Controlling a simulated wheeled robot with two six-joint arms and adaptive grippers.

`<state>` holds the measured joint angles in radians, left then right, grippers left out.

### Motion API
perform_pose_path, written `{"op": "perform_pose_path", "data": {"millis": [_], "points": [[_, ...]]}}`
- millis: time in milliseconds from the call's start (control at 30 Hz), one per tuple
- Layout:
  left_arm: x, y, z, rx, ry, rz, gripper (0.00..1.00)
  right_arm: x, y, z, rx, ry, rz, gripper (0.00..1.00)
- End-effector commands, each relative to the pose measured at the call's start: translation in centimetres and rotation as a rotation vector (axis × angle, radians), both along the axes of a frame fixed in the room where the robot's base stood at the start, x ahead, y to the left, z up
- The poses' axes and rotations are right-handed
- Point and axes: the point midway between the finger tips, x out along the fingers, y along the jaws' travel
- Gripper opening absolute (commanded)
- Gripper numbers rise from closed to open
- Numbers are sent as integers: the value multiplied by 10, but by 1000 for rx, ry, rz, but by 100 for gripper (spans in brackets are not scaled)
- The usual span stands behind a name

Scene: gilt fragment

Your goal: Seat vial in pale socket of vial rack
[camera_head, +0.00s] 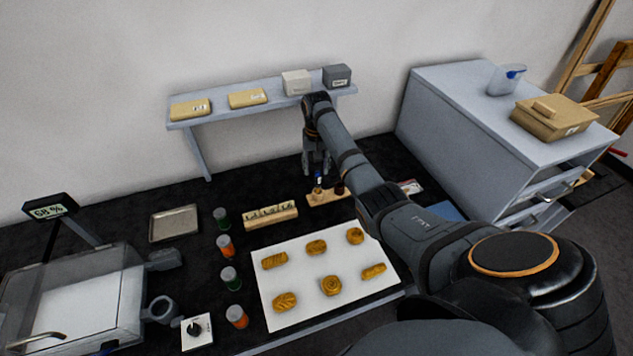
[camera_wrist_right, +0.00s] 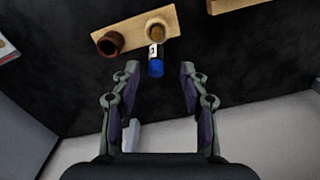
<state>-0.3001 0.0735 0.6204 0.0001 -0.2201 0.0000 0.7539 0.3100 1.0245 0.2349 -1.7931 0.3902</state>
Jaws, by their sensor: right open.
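The vial (camera_wrist_right: 156,50) has a blue cap, a white label and an amber lower part. It stands with its lower end in the pale socket (camera_wrist_right: 150,25) of the wooden vial rack (camera_wrist_right: 130,36); how deep it sits I cannot tell. In the head view the vial (camera_head: 319,179) looks roughly upright on the rack (camera_head: 341,196). The dark brown socket (camera_wrist_right: 110,43) beside it looks empty. My right gripper (camera_wrist_right: 158,72) is open, its fingers on either side of the blue cap with gaps showing. In the head view my right gripper (camera_head: 318,170) is just above the rack. My left gripper is out of view.
A wooden holder (camera_head: 270,216) lies left of the rack. A white sheet (camera_head: 300,280) with several golden pieces is in front. Several capped jars (camera_head: 226,246) stand further left. A wall shelf (camera_head: 220,110) with boxes is behind; a grey cabinet (camera_head: 450,140) is to the right.

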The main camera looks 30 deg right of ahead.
Motion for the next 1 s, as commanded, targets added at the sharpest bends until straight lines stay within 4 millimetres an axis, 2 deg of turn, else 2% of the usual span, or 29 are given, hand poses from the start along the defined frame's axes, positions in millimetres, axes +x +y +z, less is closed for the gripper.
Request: {"op": "perform_pose_path", "data": {"millis": [33,100,233,500,833,1000], "points": [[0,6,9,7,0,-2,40,-2,-2,-6,1,8,-2,44],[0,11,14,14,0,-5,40,-1,-4,-19,1,8,-2,44],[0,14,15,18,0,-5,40,0,-4,-39,0,5,0,44],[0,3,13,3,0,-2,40,0,-4,-44,-1,2,0,44],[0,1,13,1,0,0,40,0,-4,-43,-1,2,0,0],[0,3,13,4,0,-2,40,0,-4,-43,-1,2,0,0]]}}
